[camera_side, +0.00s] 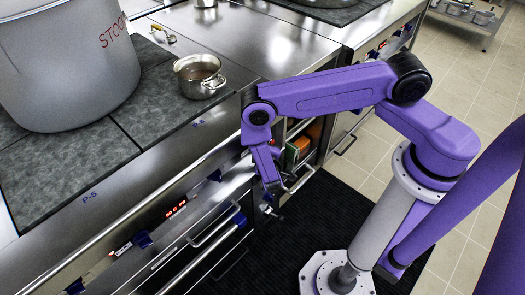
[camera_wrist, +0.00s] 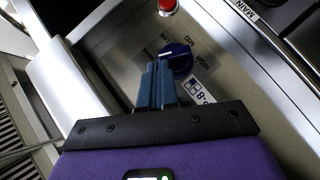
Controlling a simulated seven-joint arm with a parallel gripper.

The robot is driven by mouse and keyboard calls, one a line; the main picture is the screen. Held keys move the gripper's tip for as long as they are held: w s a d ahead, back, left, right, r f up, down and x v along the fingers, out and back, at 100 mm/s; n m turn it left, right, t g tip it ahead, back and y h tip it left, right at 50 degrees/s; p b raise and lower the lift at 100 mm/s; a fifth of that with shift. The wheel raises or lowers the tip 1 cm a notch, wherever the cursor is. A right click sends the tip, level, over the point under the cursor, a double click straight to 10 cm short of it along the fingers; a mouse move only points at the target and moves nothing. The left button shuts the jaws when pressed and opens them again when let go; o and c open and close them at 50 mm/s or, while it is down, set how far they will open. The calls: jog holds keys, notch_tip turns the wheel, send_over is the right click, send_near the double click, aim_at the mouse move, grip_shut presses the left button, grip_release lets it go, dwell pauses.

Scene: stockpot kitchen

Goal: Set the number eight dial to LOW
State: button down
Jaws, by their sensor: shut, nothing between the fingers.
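The number eight dial (camera_wrist: 181,62) is a round blue knob with a white pointer line, set in the steel panel in the wrist view. Contact cannot be told. In the side view my gripper (camera_side: 270,209) hangs low at the stove front, and the dial cannot be made out there.
In the side view, a large stockpot (camera_side: 65,65) and a small pot (camera_side: 200,77) stand on the stove. Other blue knobs (camera_side: 143,240) and rails line the front.

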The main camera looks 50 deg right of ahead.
jog(key=d+y, duration=0.1)
jog(key=d, duration=0.2)
jog(key=shift+d+r+m, duration=0.1)
jog(key=shift+d+m, duration=0.1)
jog(key=shift+m, duration=0.2)
dwell(0.4)
jog(key=shift+r, duration=0.1)
dwell(1.2)
